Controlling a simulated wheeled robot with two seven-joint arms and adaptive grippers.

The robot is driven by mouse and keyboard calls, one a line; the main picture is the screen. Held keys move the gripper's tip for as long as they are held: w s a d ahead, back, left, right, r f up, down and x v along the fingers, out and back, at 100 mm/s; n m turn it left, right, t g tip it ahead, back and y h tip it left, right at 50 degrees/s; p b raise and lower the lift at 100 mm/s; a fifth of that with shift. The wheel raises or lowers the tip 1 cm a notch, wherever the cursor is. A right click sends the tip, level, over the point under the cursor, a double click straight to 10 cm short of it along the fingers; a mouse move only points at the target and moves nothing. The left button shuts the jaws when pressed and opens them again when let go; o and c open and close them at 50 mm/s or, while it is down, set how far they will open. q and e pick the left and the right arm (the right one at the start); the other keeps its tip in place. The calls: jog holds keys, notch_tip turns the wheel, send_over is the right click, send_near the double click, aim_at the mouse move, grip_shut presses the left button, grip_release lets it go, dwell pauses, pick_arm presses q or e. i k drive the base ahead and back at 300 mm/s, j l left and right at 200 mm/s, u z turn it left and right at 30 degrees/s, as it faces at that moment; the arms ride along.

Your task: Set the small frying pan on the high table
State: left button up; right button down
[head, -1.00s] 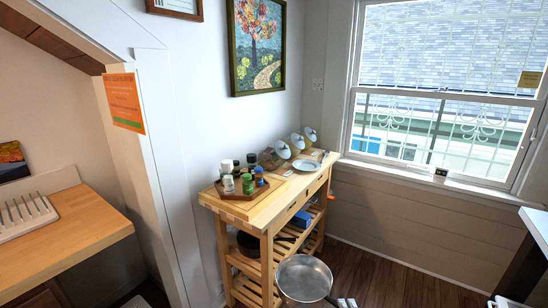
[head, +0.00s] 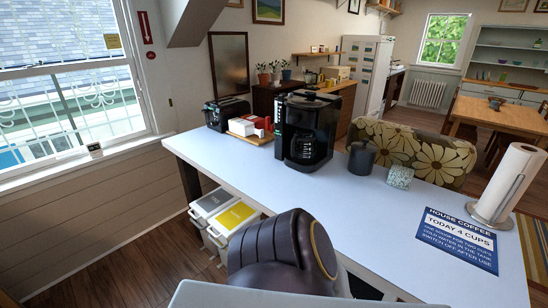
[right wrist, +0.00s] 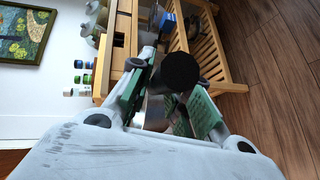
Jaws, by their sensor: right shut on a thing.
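The high table (head: 370,220) is a long white-topped counter across the middle and right of the head view. Its near centre is bare. In the right wrist view my right gripper (right wrist: 170,100) is shut on the small frying pan, with the round dark end of its handle (right wrist: 180,72) between the green-padded fingers. A sliver of its metal shows behind the fingers; most of the pan is hidden. Neither the pan nor my right gripper shows in the head view. My left gripper is in neither current view.
On the table stand a black coffee maker (head: 306,130), a toaster (head: 226,113), a dark mug (head: 361,158), a patterned cup (head: 400,177), a paper towel roll (head: 507,183) and a coffee sign (head: 457,240). Bins (head: 228,215) sit below its left end. A wooden cart (right wrist: 212,50) shows in the wrist view.

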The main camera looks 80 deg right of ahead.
aim_at(227, 163)
jog(key=u, duration=2.9)
jog(key=k+l+u, duration=0.25)
jog(key=l, duration=0.2)
jog(key=k+l+u, duration=0.1)
jog(key=l+u, duration=0.15)
jog(key=l, duration=0.2)
jog(key=k+l+u, duration=0.8)
